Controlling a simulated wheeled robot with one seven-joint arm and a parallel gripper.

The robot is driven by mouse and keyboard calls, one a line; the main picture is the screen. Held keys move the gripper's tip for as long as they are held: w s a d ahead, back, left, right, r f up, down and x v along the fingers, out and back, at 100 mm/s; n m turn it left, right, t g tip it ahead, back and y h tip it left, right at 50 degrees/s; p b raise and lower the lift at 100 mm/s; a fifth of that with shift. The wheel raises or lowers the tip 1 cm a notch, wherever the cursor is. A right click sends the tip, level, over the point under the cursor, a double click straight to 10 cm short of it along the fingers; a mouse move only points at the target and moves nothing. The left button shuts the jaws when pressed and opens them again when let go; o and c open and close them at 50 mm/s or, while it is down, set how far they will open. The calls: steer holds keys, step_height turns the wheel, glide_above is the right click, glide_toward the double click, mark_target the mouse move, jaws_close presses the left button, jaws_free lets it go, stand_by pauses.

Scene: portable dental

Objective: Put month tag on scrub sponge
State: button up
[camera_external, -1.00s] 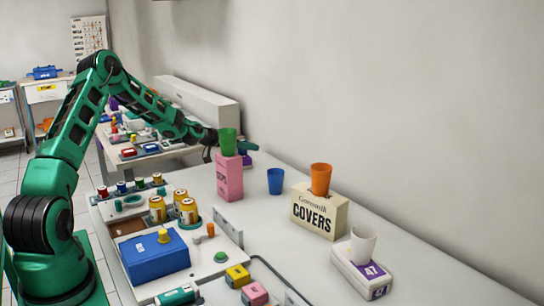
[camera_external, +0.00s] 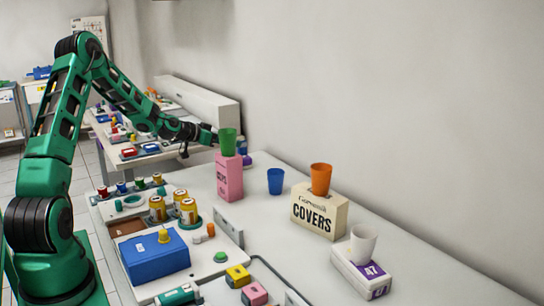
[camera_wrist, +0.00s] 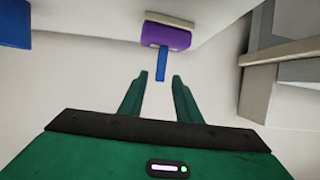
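The scrub sponge (camera_wrist: 165,38) is a purple block with a beige layer, at the top middle of the wrist view. In the external view a purple patch (camera_external: 247,160) shows just right of the pink box. A narrow blue strip, which looks like the month tag (camera_wrist: 161,64), overlaps the sponge's near side and sticks out toward my gripper. I cannot tell how firmly it rests there. My gripper (camera_wrist: 150,82) is open, its two green fingers apart and empty, short of the strip's near end. In the external view its fingertips are hidden behind the green cup and pink box.
The pink box (camera_external: 229,180) with a green cup (camera_external: 228,141) on it stands close to my gripper. A blue cup (camera_external: 275,181) and a covers box (camera_external: 318,215) with an orange cup (camera_external: 320,178) stand to the right. Bare white counter shows around the sponge.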

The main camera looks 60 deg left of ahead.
steer(key=shift+v, duration=1.35)
